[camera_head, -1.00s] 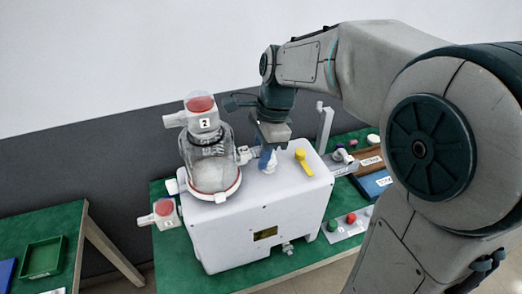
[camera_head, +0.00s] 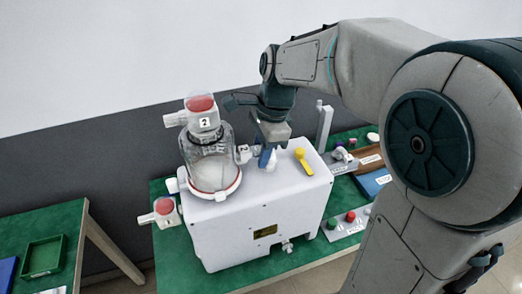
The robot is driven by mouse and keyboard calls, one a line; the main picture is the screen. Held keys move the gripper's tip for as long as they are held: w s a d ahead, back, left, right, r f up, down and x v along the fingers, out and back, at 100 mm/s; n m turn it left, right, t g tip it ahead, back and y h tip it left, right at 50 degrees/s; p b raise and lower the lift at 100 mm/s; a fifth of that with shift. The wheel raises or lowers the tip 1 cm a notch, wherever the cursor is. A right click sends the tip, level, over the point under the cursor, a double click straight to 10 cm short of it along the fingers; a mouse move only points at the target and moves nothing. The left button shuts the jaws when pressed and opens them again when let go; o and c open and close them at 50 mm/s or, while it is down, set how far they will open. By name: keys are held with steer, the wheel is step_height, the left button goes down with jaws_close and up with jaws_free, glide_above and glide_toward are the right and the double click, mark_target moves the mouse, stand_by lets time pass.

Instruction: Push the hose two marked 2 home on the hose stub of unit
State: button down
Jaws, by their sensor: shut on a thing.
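The unit is a white box (camera_head: 262,208) on the green table, with a clear canister (camera_head: 212,168) on its left top. The canister's head has a red cap and a label 2 (camera_head: 204,122). My gripper (camera_head: 266,161) points down over the box top, right of the canister, its blue fingers shut on what looks like the end of hose two. A small pale fitting (camera_head: 243,153) shows between canister and fingers. The fingers hide most of the held piece, so its number, the stub and any gap between them cannot be made out.
A yellow lever (camera_head: 303,161) lies on the box top just right of my gripper. A grey post (camera_head: 324,128) stands behind it. Labelled trays (camera_head: 375,183) and a plate with coloured knobs (camera_head: 350,219) lie right. A second table with a green tray (camera_head: 43,257) is left.

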steer(key=shift+d+b+x, duration=0.2)
steer(key=shift+b+x, duration=0.35)
steer(key=shift+x, duration=0.5)
stand_by(1.3)
steer(key=c, duration=1.1)
jaws_free()
steer(key=v, duration=1.3)
steer(key=shift+r+b, duration=0.35)
steer(key=shift+b, duration=0.05)
steer(key=s+d+f+n+t, duration=0.1)
steer(key=s+d+f+n, duration=0.2)
steer(key=s+f+n, duration=0.1)
steer(key=s+d+f+n+t+h, duration=0.1)
steer(key=s+d+f+n, duration=0.2)
steer(key=n, duration=0.3)
steer(key=s+d+f+n+t+h, duration=0.1)
steer(key=s+d+f+n+t, duration=0.1)
steer(key=s+f+n, duration=0.3)
steer(key=shift+s+d+f, duration=0.45)
steer(key=shift+s+d, duration=0.15)
steer(key=shift+d, duration=0.05)
